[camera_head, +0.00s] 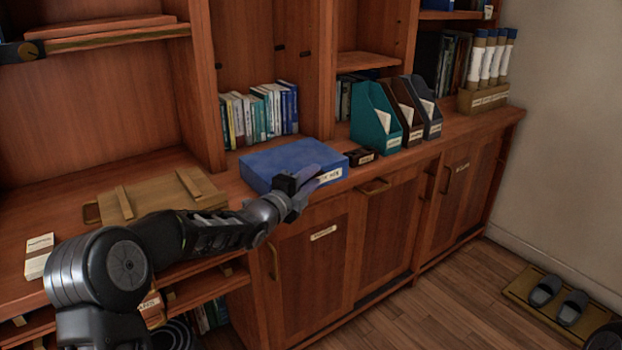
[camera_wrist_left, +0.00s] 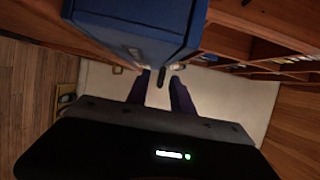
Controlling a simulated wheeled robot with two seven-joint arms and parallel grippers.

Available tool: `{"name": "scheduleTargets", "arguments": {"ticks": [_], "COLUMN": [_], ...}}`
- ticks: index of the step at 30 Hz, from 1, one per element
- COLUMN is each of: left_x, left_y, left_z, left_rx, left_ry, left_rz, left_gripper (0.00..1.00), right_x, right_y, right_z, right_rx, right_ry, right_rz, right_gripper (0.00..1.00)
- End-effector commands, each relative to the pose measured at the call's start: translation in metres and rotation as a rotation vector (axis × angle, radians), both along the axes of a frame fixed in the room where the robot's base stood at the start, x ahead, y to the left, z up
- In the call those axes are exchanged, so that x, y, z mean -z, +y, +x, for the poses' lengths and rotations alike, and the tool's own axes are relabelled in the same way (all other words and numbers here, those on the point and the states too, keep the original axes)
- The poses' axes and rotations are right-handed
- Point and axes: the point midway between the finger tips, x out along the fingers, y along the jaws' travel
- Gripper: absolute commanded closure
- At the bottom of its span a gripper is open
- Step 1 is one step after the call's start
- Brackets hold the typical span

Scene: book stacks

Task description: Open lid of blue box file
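The blue box file (camera_head: 285,160) lies flat on the counter, its lid shut, with a pale label on its front face. My left gripper (camera_head: 311,183) is at the front of the box and hides part of the label. In the left wrist view the box (camera_wrist_left: 135,28) fills the top. The two fingers of my left gripper (camera_wrist_left: 160,88) stand apart there, with a gap between them, close to the box's edge. Whether they touch the box I cannot tell. My right gripper is not in view.
A wooden crate lid or tray (camera_head: 150,195) lies left of the box. A small dark labelled block (camera_head: 361,157) and a teal magazine file (camera_head: 374,122) stand to its right. Books (camera_head: 262,113) stand behind it. Cabinet doors (camera_head: 312,262) are below the counter edge.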

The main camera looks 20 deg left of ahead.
Motion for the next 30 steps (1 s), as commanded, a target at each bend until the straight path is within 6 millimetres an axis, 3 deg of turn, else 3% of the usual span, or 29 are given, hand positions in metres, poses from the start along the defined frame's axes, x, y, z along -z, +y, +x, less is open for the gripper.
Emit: {"name": "scheduleTargets", "arguments": {"ticks": [3,14,30], "left_x": [-0.0001,0.0,0.0003], "left_y": [0.0001,0.0002,0.0002], "left_z": [-0.0002,-0.0004,-0.0004], "left_rx": [0.0,0.0,0.0], "left_ry": [0.0,0.0,0.001], "left_rz": [0.0,0.0,0.0], "left_gripper": [0.72,1.0,1.0], "right_x": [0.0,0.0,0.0], "right_y": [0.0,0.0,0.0], "right_z": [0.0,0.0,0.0], "right_rx": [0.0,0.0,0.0], "right_ry": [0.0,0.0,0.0], "right_rz": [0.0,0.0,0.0], "right_gripper": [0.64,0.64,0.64]}}
